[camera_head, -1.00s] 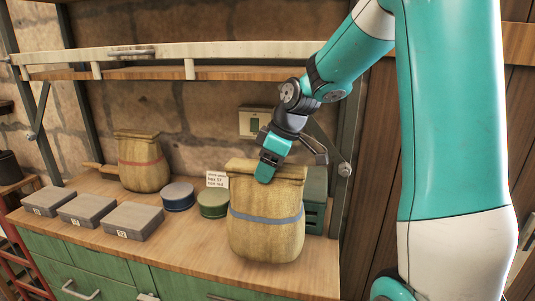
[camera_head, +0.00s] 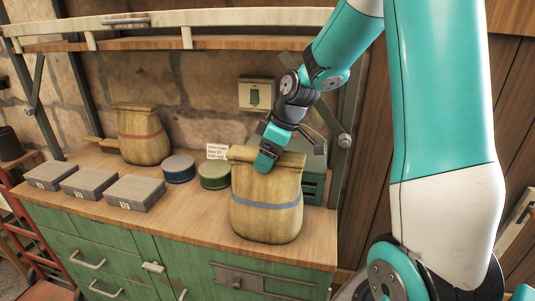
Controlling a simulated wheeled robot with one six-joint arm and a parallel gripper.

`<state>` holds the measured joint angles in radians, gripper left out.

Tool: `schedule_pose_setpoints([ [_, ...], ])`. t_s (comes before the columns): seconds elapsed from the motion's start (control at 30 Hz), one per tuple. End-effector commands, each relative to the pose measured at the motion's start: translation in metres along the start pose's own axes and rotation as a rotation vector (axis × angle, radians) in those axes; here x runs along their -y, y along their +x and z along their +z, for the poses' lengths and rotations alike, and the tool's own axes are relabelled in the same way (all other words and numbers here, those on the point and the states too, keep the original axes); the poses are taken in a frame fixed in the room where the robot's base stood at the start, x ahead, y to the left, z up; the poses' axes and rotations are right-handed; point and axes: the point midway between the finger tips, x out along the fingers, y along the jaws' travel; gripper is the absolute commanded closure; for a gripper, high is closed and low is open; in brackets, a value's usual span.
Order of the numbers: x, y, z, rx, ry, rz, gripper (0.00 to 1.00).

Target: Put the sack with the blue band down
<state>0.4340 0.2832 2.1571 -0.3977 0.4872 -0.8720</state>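The sack with the blue band (camera_head: 267,206) is tan, with a rolled top, at the right end of the wooden counter (camera_head: 190,216). It looks upright and slightly tilted; I cannot tell whether its base touches the counter. My gripper (camera_head: 268,158) is at the rolled top of this sack, coming from above. One teal finger shows in front of the roll; the other is hidden behind it. It appears shut on the sack's top. Another sack with a red band (camera_head: 143,136) stands at the back left of the counter.
Three grey boxes (camera_head: 134,192) line the counter's front left. A blue tin (camera_head: 178,169), a green tin (camera_head: 214,175) and a small card (camera_head: 217,151) are left of the blue-banded sack. A green box (camera_head: 314,180) is behind it. A shelf (camera_head: 180,43) runs above.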

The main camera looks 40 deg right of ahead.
Motion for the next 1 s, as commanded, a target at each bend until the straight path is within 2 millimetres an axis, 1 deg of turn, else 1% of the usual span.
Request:
schedule_pose_setpoints([
  [0.27, 0.000, -0.001, 0.000, 0.000, 0.000, 0.000, 0.15],
  [0.4, -0.001, -0.008, -0.002, -0.002, 0.000, 0.003, 0.15],
  [0.47, -0.001, -0.017, -0.002, -0.004, 0.000, 0.005, 0.15],
  [0.57, -0.001, -0.037, -0.001, -0.003, -0.001, 0.008, 0.15],
  [0.7, -0.001, -0.070, -0.001, -0.003, 0.000, 0.008, 0.15],
  [0.8, -0.001, -0.090, -0.001, -0.003, 0.001, 0.007, 0.15],
  [0.9, -0.001, -0.106, -0.001, -0.002, 0.001, 0.004, 0.15],
  [1.0, -0.001, -0.117, -0.001, -0.001, 0.001, 0.001, 0.15],
])
